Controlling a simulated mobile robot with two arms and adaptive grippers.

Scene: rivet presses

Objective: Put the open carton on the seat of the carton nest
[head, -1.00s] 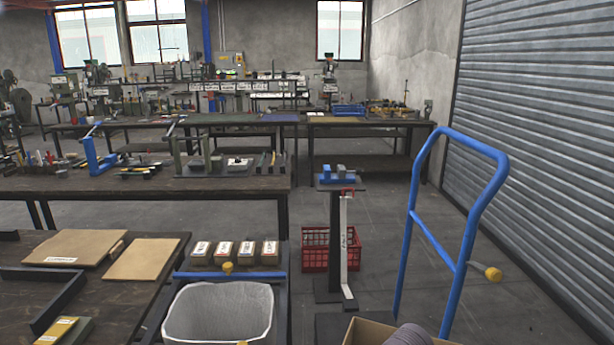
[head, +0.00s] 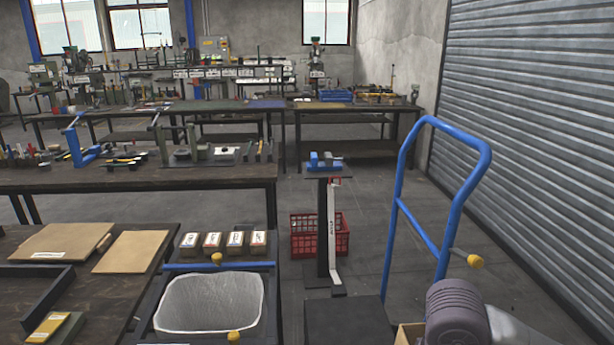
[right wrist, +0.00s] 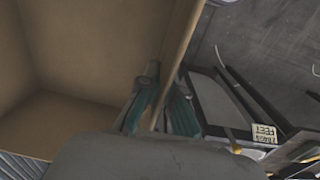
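The open carton (right wrist: 85,50) is brown cardboard and fills the upper left of the right wrist view. In the head view only a small corner of it (head: 404,336) shows at the bottom edge, beside my right arm. My right gripper (right wrist: 160,112) has its teal-padded fingers on either side of one carton wall, close together and shut on it. In the head view its fingers are hidden. A dark L-shaped corner frame (head: 40,290) on the left table may be the carton nest; I cannot tell for sure. My left gripper is not in view.
A blue-handled cart (head: 402,235) with a dark deck (head: 345,322) stands right of centre. A white-lined bin (head: 210,303) with blue bar and yellow knobs is left of it. Flat cardboard sheets (head: 130,252) lie on the table. A red crate (head: 303,235) stands behind a post.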

